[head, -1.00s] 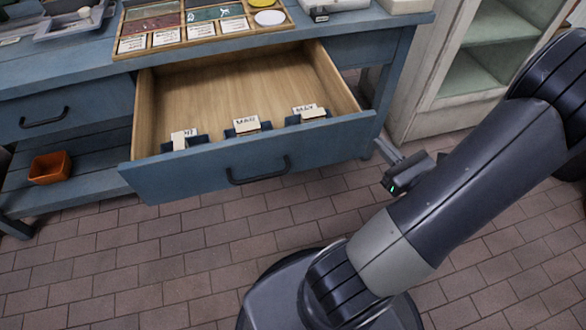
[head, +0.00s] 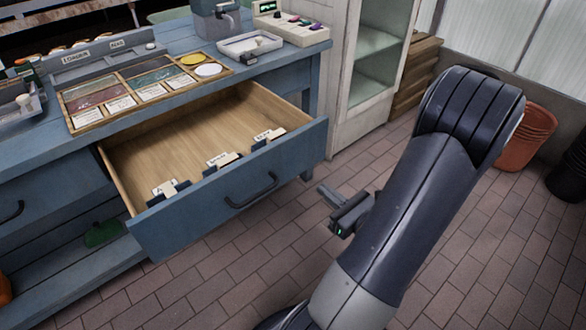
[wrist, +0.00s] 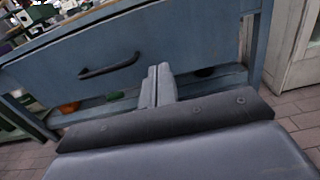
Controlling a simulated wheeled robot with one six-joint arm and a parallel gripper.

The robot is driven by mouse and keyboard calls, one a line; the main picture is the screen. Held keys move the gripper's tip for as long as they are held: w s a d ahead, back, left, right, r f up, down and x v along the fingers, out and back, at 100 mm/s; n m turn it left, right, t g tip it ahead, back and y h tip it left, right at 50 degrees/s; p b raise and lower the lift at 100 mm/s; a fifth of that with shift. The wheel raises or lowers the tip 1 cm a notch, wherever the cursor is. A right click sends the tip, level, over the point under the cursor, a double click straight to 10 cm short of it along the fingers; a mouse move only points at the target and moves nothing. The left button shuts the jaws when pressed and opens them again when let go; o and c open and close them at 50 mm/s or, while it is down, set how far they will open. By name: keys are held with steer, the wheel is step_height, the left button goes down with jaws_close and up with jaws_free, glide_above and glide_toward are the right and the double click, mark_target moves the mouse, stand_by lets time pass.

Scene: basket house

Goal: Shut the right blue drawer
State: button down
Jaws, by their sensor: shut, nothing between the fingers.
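The right blue drawer (head: 235,190) stands pulled well out of the blue workbench in the head view. Its wooden inside shows, with several labelled card holders along the front. Its dark handle (head: 252,192) is on the front panel. In the wrist view the drawer front (wrist: 110,45) and handle (wrist: 110,66) fill the upper left. My gripper (head: 325,190) is shut and empty, out in front of the drawer near its right end and apart from it in the head view. Its fingers (wrist: 158,80) point toward the bench in the wrist view.
The workbench top holds a sectioned wooden tray (head: 150,85), a white tray (head: 250,45) and a device with coloured knobs (head: 292,27). A white cabinet (head: 372,70) stands right of the bench. Terracotta pots (head: 527,138) stand at the right. The tiled floor before the drawer is clear.

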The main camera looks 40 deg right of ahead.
mark_target(286, 159)
steer(key=w, duration=0.4)
steer(key=w+b, duration=0.1)
steer(key=w, duration=0.7)
steer(key=shift+a, duration=0.25)
steer(key=shift+d, duration=0.1)
